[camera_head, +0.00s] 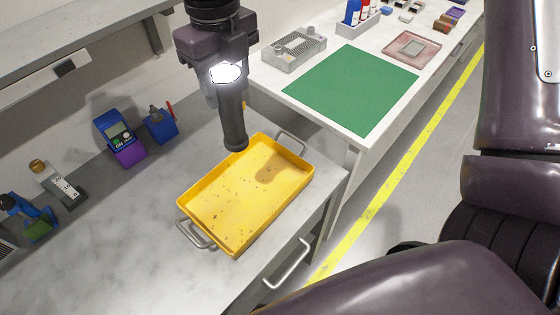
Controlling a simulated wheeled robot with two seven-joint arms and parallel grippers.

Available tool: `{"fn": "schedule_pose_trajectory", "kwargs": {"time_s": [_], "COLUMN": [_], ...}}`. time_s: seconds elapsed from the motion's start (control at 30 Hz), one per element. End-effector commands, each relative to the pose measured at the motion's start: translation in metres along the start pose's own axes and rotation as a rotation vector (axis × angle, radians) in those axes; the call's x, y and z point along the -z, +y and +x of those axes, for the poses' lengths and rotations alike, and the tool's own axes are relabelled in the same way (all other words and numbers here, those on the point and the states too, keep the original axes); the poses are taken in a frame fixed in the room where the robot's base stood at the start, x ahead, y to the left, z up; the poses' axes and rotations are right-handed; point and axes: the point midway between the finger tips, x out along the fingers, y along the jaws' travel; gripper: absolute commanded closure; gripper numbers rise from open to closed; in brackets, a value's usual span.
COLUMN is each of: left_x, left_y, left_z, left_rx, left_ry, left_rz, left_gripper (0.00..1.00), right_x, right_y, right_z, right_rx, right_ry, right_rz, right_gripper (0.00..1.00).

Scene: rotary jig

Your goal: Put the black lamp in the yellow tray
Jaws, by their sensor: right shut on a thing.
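The black lamp (233,122) hangs roughly upright from my right gripper (222,88), which is shut on it near its bright, lit upper end. The lamp's lower end shows over the back left rim of the yellow tray (208,226) and appears to be above it. A dark shadow falls inside the tray. The tray is empty, speckled, with a metal handle at each end, and lies on the pale marbled worktop. The fingertips are partly hidden by the glare and the lamp. My left gripper is not in view.
Several small devices stand along the worktop's back, including a blue and purple meter (120,138) and a blue holder (160,125). A second white table beyond bears a green mat (350,88) and a grey device (294,48). The worktop left of the tray is clear.

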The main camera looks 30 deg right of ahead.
Motion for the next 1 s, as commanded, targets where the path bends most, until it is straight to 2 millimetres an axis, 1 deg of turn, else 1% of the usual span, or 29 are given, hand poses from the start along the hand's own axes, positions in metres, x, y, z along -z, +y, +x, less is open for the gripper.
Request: {"fn": "schedule_pose_trajectory", "kwargs": {"time_s": [0.03,0.07,0.17,0.27,0.3,0.5,0.6,0.7,0.8,0.93,1.0], "left_x": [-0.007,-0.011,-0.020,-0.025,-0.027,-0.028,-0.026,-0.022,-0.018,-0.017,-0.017], "left_y": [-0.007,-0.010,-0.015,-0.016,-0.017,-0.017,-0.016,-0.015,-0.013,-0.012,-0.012], "left_z": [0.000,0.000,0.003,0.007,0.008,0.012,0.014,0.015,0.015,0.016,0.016], "left_rx": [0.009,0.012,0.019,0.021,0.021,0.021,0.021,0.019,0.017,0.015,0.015], "left_ry": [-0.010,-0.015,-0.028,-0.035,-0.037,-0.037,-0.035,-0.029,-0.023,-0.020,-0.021], "left_rz": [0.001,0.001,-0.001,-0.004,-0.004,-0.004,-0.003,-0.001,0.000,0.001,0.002], "left_gripper": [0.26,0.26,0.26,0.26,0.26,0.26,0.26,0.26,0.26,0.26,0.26], "right_x": [0.000,0.000,0.001,0.001,0.001,0.001,0.001,0.001,0.001,0.000,0.001], "right_y": [0.000,0.000,0.000,0.000,0.000,0.000,0.001,0.000,0.000,0.000,0.000], "right_z": [0.000,0.002,0.015,0.040,0.051,0.105,0.129,0.147,0.158,0.165,0.172], "right_rx": [0.000,0.000,-0.003,-0.005,-0.005,-0.005,-0.005,-0.004,-0.002,-0.001,-0.002], "right_ry": [0.000,0.000,0.004,0.007,0.008,0.007,0.007,0.004,0.002,0.001,0.002], "right_rz": [-0.024,-0.034,-0.052,-0.052,-0.051,-0.049,-0.047,-0.046,-0.047,-0.047,-0.047], "right_gripper": [0.89,0.89,0.89,0.89,0.89,0.89,0.89,0.89,0.89,0.89,0.89]}}
